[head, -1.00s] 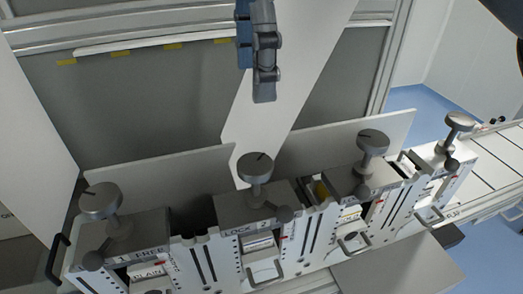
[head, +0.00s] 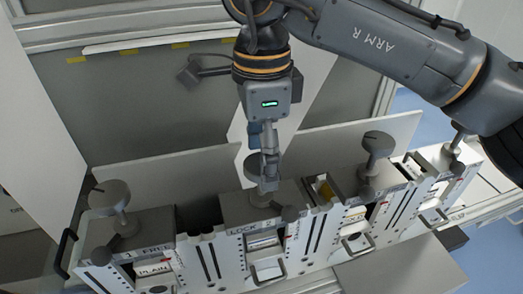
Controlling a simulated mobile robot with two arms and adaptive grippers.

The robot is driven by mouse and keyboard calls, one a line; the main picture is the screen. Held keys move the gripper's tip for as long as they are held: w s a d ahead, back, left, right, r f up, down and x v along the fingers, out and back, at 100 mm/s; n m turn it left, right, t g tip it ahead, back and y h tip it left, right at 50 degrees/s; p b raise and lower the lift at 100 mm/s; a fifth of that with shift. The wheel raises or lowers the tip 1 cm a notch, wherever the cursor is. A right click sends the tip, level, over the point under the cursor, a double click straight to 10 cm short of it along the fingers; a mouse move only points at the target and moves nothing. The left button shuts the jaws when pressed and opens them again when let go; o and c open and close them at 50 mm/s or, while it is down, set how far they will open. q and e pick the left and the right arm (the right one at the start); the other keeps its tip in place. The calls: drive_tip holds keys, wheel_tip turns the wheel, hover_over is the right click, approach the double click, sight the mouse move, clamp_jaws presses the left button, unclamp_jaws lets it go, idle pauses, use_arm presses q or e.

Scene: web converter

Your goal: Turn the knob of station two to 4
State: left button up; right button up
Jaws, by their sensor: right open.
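The station two knob (head: 251,170) is a grey round disc on a post above the second unit from the left, whose label reads LOCK. My right gripper (head: 268,184) points down at this knob and overlaps its right part in the head view. It is open; I cannot tell whether its fingers touch the knob. The gripper hides part of the knob's top, so its mark and setting cannot be read. My left gripper is not in view.
Similar knobs stand at the left unit (head: 109,196), marked FREE, and at the third unit (head: 379,144). A fourth knob at the right is partly hidden by my right arm. A pale upright panel (head: 165,175) stands behind the units.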

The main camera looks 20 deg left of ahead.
drive_tip(key=shift+c, duration=0.3)
drive_tip(key=c, duration=1.1)
drive_tip(key=shift+f+m+b, duration=0.15)
drive_tip(key=shift+m+b, duration=0.45)
drive_tip(key=shift+b, duration=0.15)
drive_tip(key=shift+m+b, duration=0.3)
drive_tip(key=shift+m, duration=0.3)
drive_tip(key=o, duration=1.2)
drive_tip(key=shift+c, duration=0.2)
